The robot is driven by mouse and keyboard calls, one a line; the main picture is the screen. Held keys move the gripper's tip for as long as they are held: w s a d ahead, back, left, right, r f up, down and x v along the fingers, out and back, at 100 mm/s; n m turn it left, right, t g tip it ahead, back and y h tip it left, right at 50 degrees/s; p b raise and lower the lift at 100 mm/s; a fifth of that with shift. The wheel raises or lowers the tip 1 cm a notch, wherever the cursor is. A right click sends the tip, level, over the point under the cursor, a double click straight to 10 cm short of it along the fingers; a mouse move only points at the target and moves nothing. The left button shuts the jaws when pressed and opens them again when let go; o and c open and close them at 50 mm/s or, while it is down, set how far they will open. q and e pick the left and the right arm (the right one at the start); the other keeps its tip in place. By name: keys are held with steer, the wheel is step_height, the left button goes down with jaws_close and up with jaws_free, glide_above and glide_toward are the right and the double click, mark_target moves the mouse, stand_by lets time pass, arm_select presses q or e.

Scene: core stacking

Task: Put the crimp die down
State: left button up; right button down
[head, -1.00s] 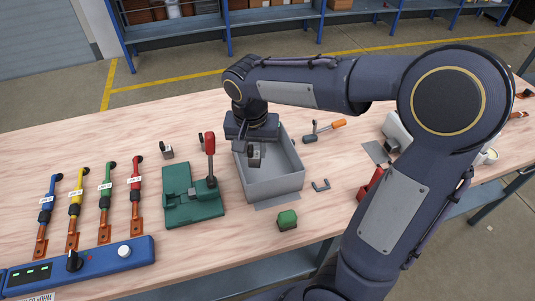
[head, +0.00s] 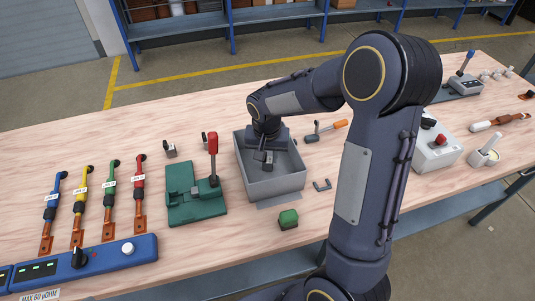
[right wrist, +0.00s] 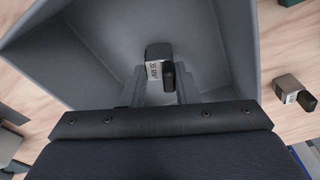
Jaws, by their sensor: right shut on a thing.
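My right gripper (head: 266,158) points down inside the grey open bin (head: 272,188). It is shut on the crimp die, a small grey block with a white label and a black knob. The die (right wrist: 158,62) shows between the two fingers in the right wrist view, with the bin's floor and walls around it. Whether the die touches the floor I cannot tell. The bin (right wrist: 95,35) fills much of that view. My left gripper is not in view.
A green press (head: 192,205) with a red lever stands left of the bin. Similar small die blocks (head: 170,151) lie behind it.

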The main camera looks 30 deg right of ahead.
steer(key=shift+f, duration=0.2)
steer(key=c, duration=1.1)
jaws_free()
steer(key=shift+r, duration=0.15)
step_height(320, 180, up, 12)
steer(key=s+a, duration=0.1)
steer(key=s+a+n+t+y, duration=0.1)
steer(key=s+a+n, duration=0.1)
steer(key=s, duration=0.5)
steer(key=s+a+n+t+y, duration=0.1)
steer(key=s+a+t+y, duration=0.1)
steer(key=s, duration=0.5)
steer(key=s+a+n+t+y, duration=0.1)
steer(key=s+a+n, duration=0.1)
steer(key=s, duration=0.5)
steer(key=shift+s+a+f+n+y, duration=0.15)
steer(key=shift+a+f+n+y, duration=0.1)
steer(key=shift+a+n+y, duration=0.05)
